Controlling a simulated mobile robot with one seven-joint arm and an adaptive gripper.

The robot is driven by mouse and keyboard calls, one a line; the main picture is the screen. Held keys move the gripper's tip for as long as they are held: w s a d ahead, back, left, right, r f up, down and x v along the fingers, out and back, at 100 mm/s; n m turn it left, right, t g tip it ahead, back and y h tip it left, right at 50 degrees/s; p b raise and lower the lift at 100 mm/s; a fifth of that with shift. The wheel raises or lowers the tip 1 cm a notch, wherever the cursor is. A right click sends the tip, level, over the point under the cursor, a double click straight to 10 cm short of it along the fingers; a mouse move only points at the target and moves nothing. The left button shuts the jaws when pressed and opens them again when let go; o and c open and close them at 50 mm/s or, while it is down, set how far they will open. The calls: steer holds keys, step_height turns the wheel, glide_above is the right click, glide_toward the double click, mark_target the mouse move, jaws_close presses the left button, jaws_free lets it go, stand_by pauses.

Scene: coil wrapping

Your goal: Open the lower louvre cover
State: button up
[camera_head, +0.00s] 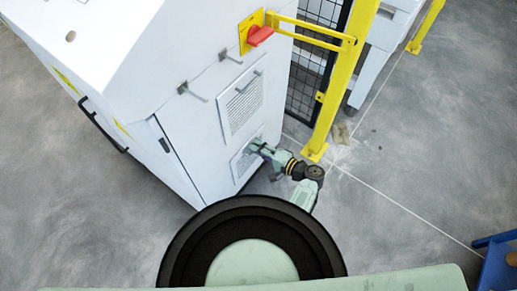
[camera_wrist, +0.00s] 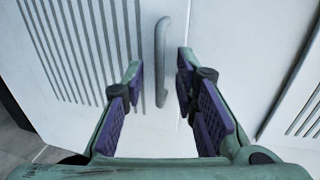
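The lower louvre cover (camera_head: 243,163) is a white slatted panel low on the white cabinet's side in the head view, partly hidden by my gripper. In the wrist view the lower louvre cover (camera_wrist: 125,100) shows vertical slats and a grey bar handle (camera_wrist: 162,62). My gripper (camera_head: 257,146) is at this cover. In the wrist view my gripper (camera_wrist: 160,75) is open, with one finger on each side of the handle and a gap on both sides. The right finger is closer to it. I cannot tell how far the fingertips are from the panel.
The upper louvre cover (camera_head: 242,103) with its handle is above. A red switch (camera_head: 260,36) on a yellow plate and hooks (camera_head: 192,92) stick out of the cabinet. A yellow post (camera_head: 335,95) with rails stands close at the right. Grey floor is open beyond.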

steer(key=shift+c, duration=0.4)
jaws_close()
stand_by(0.4)
